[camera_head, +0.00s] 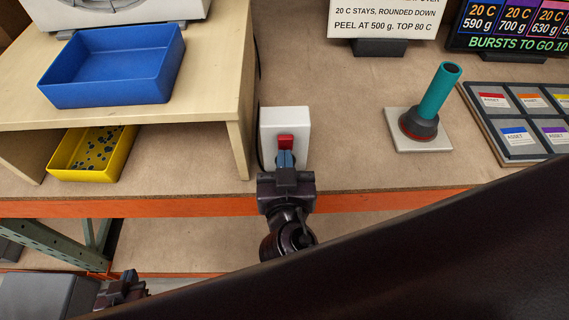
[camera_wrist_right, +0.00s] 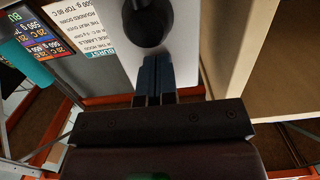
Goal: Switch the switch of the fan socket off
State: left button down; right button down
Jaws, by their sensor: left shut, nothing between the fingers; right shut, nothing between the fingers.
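In the right wrist view the shut fingers (camera_wrist_right: 153,78) point at the white socket face (camera_wrist_right: 178,50), near a black round plug (camera_wrist_right: 148,22). The switch is not visible there. My left gripper (camera_head: 127,284) is low at the left, shut and partly hidden.
A wooden shelf (camera_head: 215,100) with a blue bin (camera_head: 115,65) stands left of the socket, a yellow tray (camera_head: 92,152) beneath. A teal tube (camera_head: 439,90) on a stand is at right, then an asset-label panel (camera_head: 515,120). My dark arm link covers the lower right.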

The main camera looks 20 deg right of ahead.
pick_arm(q)
jog(key=shift+w+r, duration=0.15)
jog(key=shift+r, duration=0.15)
pick_arm(e)
jog(key=shift+w+d+r, duration=0.15)
